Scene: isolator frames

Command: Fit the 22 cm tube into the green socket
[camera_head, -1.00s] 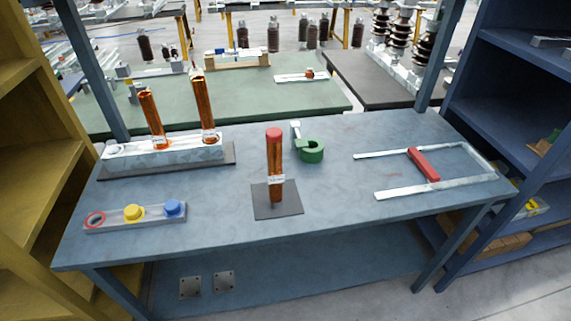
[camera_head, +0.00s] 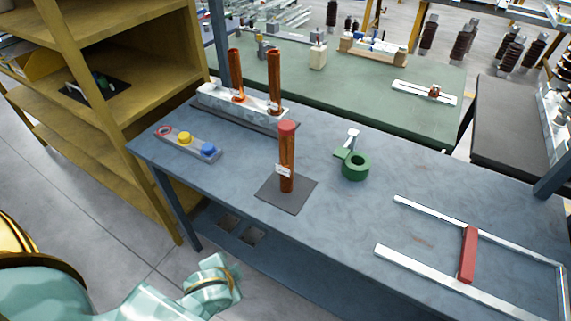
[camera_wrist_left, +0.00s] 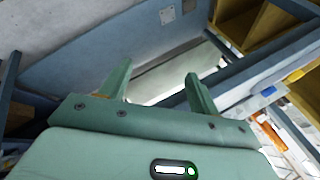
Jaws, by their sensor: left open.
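Two copper tubes stand upright in a pale block at the back left of the bench, a left one (camera_head: 236,75) and a right one (camera_head: 274,82). A third copper tube (camera_head: 287,165) with a red top stands upright on a dark square plate (camera_head: 270,194). I cannot read the labels, so I cannot tell which is 22 cm. The green socket (camera_head: 355,167) is a ring with a dark centre, right of the red-topped tube. My left gripper (camera_wrist_left: 158,88) is open and empty in the left wrist view, clear of the tubes. My right gripper is not in view.
A strip (camera_head: 190,147) with a red ring, a yellow knob and a blue knob lies at the bench's left. A metal frame with a red crossbar (camera_head: 468,254) lies at the right. A yellow shelf (camera_head: 150,60) stands beyond the left end. The bench front is clear.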

